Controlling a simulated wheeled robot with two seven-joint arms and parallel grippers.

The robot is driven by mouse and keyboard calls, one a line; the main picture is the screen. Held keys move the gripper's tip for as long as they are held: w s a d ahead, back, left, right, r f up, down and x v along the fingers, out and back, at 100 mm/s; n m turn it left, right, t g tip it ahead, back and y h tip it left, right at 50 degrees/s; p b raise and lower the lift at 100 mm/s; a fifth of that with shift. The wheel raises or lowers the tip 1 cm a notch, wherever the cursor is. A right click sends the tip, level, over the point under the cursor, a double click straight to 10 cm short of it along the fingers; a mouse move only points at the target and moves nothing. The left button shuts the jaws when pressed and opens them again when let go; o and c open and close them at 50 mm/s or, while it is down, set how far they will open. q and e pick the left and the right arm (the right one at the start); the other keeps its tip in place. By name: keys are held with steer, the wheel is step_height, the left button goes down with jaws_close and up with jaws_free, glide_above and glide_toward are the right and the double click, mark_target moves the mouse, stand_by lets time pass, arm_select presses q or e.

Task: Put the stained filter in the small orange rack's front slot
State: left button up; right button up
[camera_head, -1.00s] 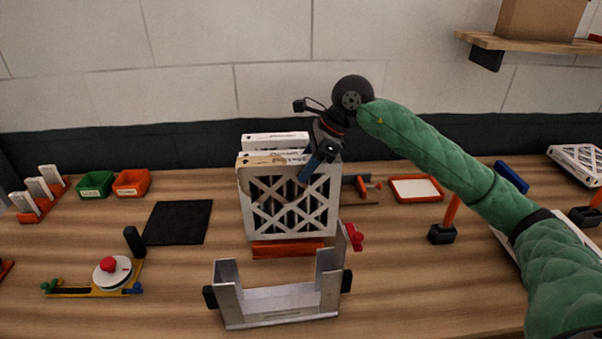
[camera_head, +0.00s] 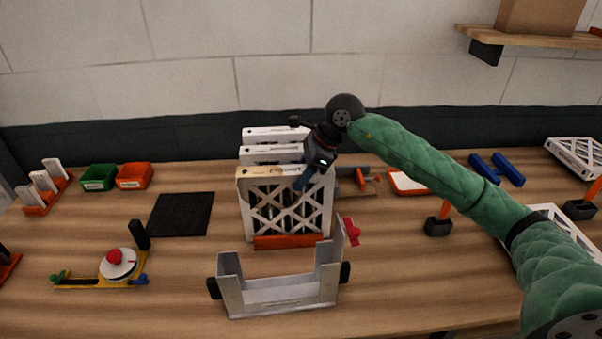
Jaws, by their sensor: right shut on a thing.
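The stained filter (camera_head: 285,207) is a white lattice-faced panel with a yellowish stain on its top edge. It stands upright at the front of the orange rack (camera_head: 290,242), its lower edge at the rack's front bar. I cannot see whether its bottom is fully seated. Two white filters (camera_head: 274,152) stand behind it, mostly hidden. My right gripper (camera_head: 303,180) is shut on the stained filter's top edge, near its right corner. My left gripper is not in view.
A grey metal holder (camera_head: 280,297) stands empty in front of the rack. A black mat (camera_head: 181,213) lies left, with green (camera_head: 98,177) and orange (camera_head: 134,176) bins behind. Another orange rack (camera_head: 46,205) with small white pieces is far left.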

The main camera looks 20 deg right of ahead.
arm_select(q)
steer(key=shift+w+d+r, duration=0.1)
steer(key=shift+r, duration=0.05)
arm_select(e)
steer(key=shift+f, duration=0.1)
steer(key=o, duration=0.6)
steer(key=shift+o, duration=1.3)
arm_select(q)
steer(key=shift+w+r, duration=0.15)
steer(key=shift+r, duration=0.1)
